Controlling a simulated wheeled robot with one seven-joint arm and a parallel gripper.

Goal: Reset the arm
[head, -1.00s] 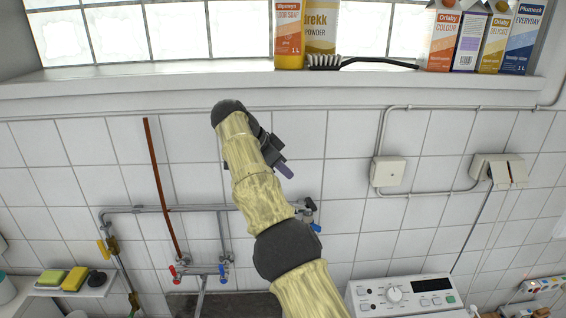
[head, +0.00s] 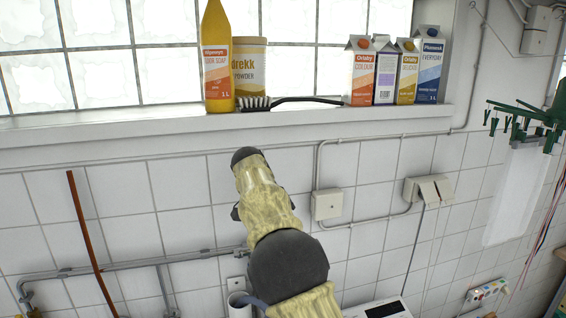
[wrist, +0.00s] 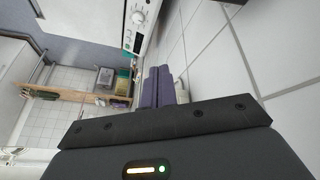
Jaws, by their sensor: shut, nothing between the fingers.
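My arm reaches up from the bottom of the head view, in front of the tiled wall and below the window sill. In that view my gripper is hidden behind the arm's own links. In the wrist view my gripper (wrist: 158,86) shows its two purple fingers side by side, shut together with nothing between them. The wrist view is turned on its side, with the white tiled wall (wrist: 225,50) close along the right.
The window sill (head: 150,126) holds a yellow soap bottle (head: 216,60), a powder tub (head: 249,68), a brush (head: 290,101) and several cartons (head: 362,72). Pipes run along the wall. A washing machine (head: 380,309) stands below; a green hanger (head: 530,115) hangs at right.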

